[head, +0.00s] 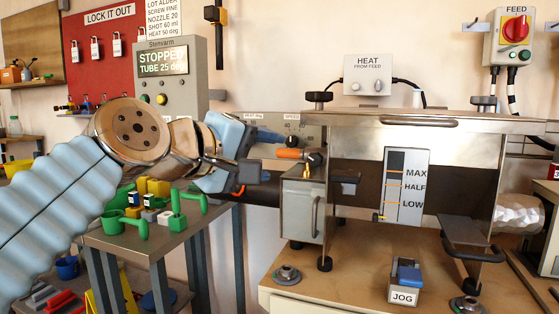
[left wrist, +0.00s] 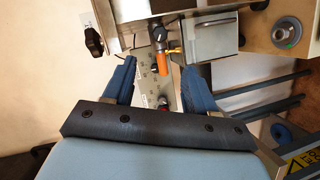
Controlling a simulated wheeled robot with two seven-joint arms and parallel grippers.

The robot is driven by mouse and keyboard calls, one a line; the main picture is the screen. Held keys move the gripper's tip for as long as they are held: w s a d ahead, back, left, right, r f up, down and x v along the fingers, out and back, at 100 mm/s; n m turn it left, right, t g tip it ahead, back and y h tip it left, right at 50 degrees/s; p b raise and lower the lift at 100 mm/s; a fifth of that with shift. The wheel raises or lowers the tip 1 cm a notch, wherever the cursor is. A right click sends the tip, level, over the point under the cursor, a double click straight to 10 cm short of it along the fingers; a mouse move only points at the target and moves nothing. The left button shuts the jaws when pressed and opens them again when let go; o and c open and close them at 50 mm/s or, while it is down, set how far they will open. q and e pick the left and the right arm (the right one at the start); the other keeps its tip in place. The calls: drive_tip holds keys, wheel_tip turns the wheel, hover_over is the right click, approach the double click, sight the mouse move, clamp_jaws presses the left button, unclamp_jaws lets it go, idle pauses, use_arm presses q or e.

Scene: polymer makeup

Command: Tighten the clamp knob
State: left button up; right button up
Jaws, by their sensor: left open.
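A black clamp knob (head: 318,97) stands on the left end of the metal machine's top. A similar black knob (head: 484,102) stands at its right end. In the left wrist view one black knob (left wrist: 90,40) shows at upper left, well outside the jaws. My left gripper (head: 258,160) is open, left of the machine and lower than the left knob, touching neither. In the left wrist view its fingertips (left wrist: 160,66) stand apart, with an orange-ended handle (left wrist: 162,71) showing between them; I cannot tell the depth gap. The right gripper is not in view.
The orange handle (head: 289,153) juts left from the machine near a brass fitting. A steel box (head: 304,205) hangs below. A JOG pedal (head: 404,281) sits on the wooden bench.

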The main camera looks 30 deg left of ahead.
use_arm(q)
drive_tip(key=shift+s, duration=0.2)
drive_tip(key=shift+c, duration=0.2)
drive_tip(key=m+g+h, duration=0.5)
drive_tip(key=m+h, duration=0.2)
drive_tip(key=h, duration=0.6)
approach(310, 160)
drive_tip(key=x, duration=0.8)
drive_tip(key=shift+w+d, duration=0.15)
drive_tip(key=shift+d, duration=0.05)
drive_tip(key=shift+c, duration=0.5)
